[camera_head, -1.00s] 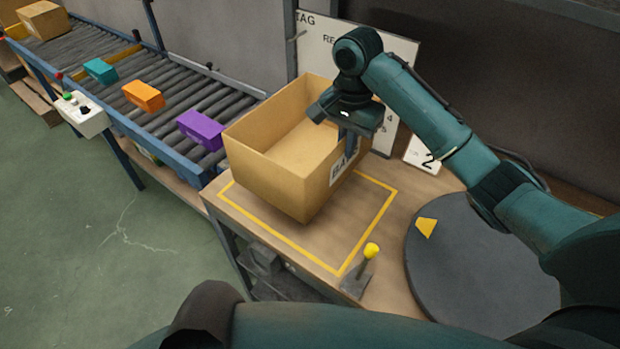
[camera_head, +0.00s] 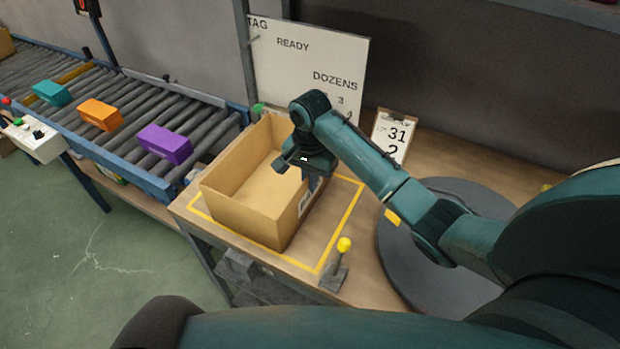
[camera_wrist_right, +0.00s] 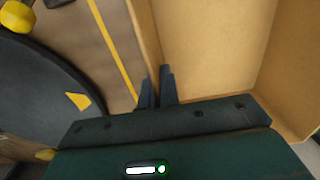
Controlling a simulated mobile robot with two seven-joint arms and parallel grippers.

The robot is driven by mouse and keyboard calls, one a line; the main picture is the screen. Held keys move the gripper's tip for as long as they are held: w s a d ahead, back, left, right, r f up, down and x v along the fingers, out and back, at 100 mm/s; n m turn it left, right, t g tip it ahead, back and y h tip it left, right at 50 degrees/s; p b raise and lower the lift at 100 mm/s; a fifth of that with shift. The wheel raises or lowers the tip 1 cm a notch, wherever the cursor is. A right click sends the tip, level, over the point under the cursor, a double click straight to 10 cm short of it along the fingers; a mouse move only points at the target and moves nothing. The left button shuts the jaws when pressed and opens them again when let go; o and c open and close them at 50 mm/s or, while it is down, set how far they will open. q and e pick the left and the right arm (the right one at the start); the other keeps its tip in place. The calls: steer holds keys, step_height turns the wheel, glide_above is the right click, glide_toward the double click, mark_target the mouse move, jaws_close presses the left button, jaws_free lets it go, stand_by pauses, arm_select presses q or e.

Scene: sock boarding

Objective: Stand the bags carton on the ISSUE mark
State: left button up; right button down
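The bags carton (camera_head: 240,217), an open-topped tan box with a partly hidden label on its right side, stands upright within the yellow outline (camera_head: 343,222) on the bench. It lies toward the outline's left side; I cannot tell whether its base touches the bench. No ISSUE lettering is readable. My right gripper (camera_head: 312,181) reaches down over the carton's right wall. In the right wrist view its two dark fingers (camera_wrist_right: 156,82) straddle that wall, close together, shut on it. The carton's inside (camera_wrist_right: 205,45) looks empty there. My left gripper is out of view.
A yellow-knobbed lever (camera_head: 341,258) stands by the outline's front corner. A dark round turntable (camera_head: 430,270) with a yellow patch lies to the right. A roller conveyor (camera_head: 118,147) with teal, orange and purple boxes is at left. A board (camera_head: 310,65) and clipboard (camera_head: 391,135) stand behind.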

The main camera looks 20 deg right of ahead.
steer(key=shift+f, duration=0.1)
steer(key=c, duration=1.6)
jaws_free()
steer(key=shift+c, duration=0.2)
step_height(320, 180, up, 12)
steer(key=shift+r, duration=0.15)
